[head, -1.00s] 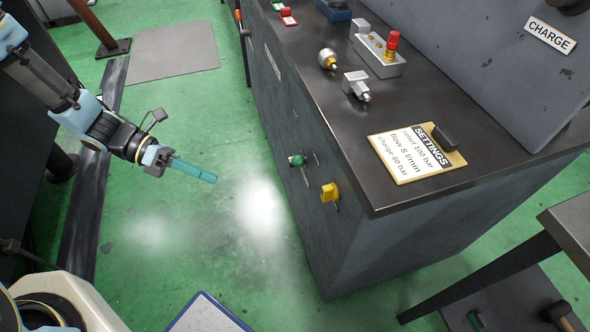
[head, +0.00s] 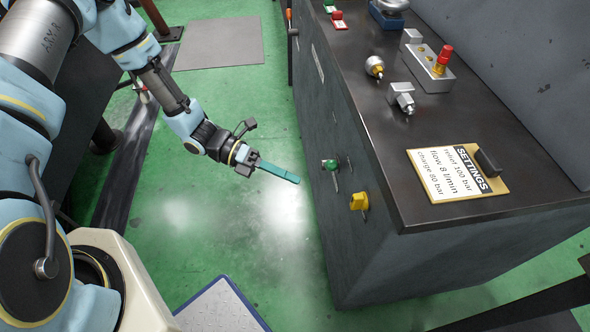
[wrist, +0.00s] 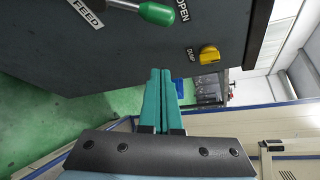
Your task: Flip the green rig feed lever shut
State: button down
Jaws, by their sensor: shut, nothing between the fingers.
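The green feed lever (head: 330,164) is on the side face of the dark cabinet, left of a yellow knob. In the wrist view its green grip (wrist: 157,13) and metal shaft show at the top edge, partly cut off, between a FEED plate (wrist: 85,12) and the word OPEN (wrist: 182,10). My gripper (head: 298,180) is shut and empty, its teal fingers pointing at the cabinet side just left of the lever and apart from it. In the wrist view the gripper's fingertips (wrist: 160,72) lie together below the green grip.
The yellow knob (head: 359,201) sticks out close to the lever; it also shows in the wrist view (wrist: 209,54). The cabinet top (head: 365,105) carries fittings and a SETTINGS board (head: 458,173). Green floor (head: 250,230) is open below my gripper.

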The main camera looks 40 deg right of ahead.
aim_at(332, 165)
jog(key=s+d+p, duration=0.3)
jog(key=s+d, duration=0.1)
jog(key=d, duration=0.2)
jog(key=shift+s, duration=0.25)
jog(key=shift+w+r, duration=0.1)
dwell(0.4)
jog(key=shift+w+d+r+n, duration=0.1)
jog(key=shift+d+r+n, duration=0.05)
jog(key=shift+n, duration=0.15)
